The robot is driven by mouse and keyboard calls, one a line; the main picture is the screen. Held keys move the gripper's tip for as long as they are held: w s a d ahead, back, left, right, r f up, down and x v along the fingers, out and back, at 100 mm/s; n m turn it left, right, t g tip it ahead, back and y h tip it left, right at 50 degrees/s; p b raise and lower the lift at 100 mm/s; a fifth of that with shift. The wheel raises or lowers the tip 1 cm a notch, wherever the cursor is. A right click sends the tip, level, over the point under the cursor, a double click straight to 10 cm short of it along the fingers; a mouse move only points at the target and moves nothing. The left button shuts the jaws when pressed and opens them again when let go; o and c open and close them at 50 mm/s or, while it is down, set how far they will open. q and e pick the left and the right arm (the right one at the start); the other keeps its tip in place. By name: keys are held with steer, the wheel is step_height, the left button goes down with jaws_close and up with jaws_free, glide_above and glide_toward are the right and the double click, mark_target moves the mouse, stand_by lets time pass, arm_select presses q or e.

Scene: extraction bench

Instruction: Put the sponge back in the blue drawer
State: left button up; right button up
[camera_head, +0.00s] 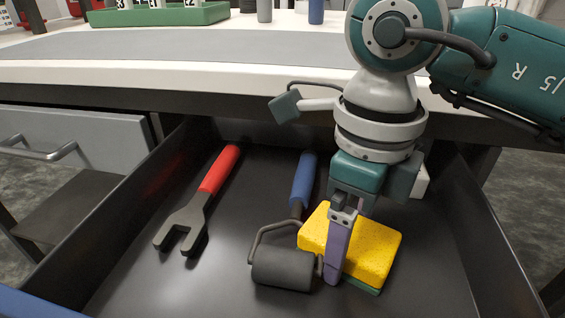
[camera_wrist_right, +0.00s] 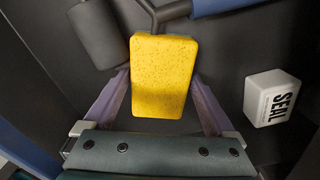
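The sponge (camera_head: 365,245), yellow on top with a green underside, is inside the open drawer (camera_head: 120,285), low over or on its dark floor. The drawer's blue front edge (camera_head: 38,304) shows at the lower left. My right gripper (camera_head: 343,250) points down with its purple fingers at opposite sides of the sponge. In the right wrist view the sponge (camera_wrist_right: 163,75) fills the space between the fingertips, which meet its sides. Whether its underside touches the floor is hard to tell. My left gripper is not in view.
In the drawer, a black roller (camera_head: 283,268) with a blue handle lies close left of the sponge, and a red-handled wrench (camera_head: 205,200) further left. The wrist view shows a white block marked SEAL (camera_wrist_right: 271,97). The bench top (camera_head: 180,72) overhangs the drawer's back.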

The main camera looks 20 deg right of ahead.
steer(key=shift+o, duration=0.5)
steer(key=shift+r, duration=0.2)
step_height(320, 180, up, 12)
steer(key=p, duration=0.5)
